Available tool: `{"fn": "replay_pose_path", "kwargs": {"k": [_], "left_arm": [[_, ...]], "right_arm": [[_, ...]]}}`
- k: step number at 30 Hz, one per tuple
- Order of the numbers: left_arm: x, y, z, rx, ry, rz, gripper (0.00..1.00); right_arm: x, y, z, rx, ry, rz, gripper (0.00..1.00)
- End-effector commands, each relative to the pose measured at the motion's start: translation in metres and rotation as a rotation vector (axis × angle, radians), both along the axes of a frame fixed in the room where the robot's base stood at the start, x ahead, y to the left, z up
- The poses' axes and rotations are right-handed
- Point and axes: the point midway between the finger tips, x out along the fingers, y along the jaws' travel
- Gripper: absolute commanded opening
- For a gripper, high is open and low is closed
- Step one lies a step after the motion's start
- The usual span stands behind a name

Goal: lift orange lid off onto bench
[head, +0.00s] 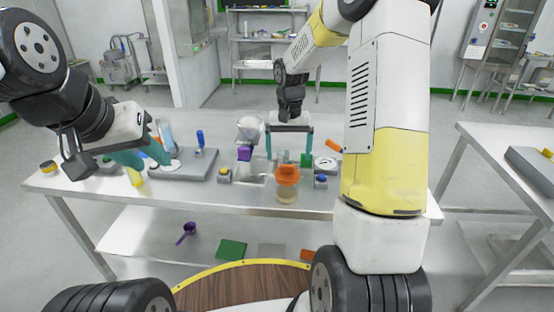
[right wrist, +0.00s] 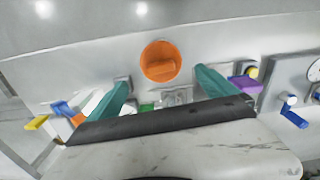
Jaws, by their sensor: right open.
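The orange lid (head: 287,174) sits on top of a jar with a pale tan body (head: 286,193) near the front edge of the steel bench (head: 225,199). My right gripper (head: 289,157) is open and empty, behind the jar in the head view. Its two teal fingers are spread wide and stand apart from the lid. In the right wrist view the round orange lid (right wrist: 160,60) shows beyond and between the fingertips. My left gripper (head: 153,161) has its teal fingers apart above the left part of the bench, with nothing seen in it.
A purple block (head: 244,153), a yellow-and-grey item (head: 224,175) and a blue-topped item (head: 321,181) stand near the jar. A grey scale-like unit (head: 190,166) lies left. An orange item (head: 334,146) and a round dial (head: 325,164) are right. Bare bench shows along the front.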

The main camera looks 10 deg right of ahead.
Motion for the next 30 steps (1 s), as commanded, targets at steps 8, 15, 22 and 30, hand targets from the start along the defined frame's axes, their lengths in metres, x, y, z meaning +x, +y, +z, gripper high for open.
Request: {"fn": "replay_pose_path", "kwargs": {"k": [8, 15, 22, 30], "left_arm": [[0.000, 0.000, 0.000, 0.000, 0.000, 0.000, 0.36], [0.000, 0.000, 0.000, 0.000, 0.000, 0.000, 0.36], [0.000, 0.000, 0.000, 0.000, 0.000, 0.000, 0.36], [0.000, 0.000, 0.000, 0.000, 0.000, 0.000, 0.36]], "right_arm": [[-0.006, 0.005, -0.040, 0.000, 0.004, 0.002, 0.97], [-0.005, 0.005, -0.055, 0.001, -0.001, 0.001, 0.97], [-0.005, 0.005, -0.054, 0.000, -0.001, 0.001, 0.83], [-0.005, 0.005, -0.054, 0.000, -0.001, 0.001, 0.32]]}}
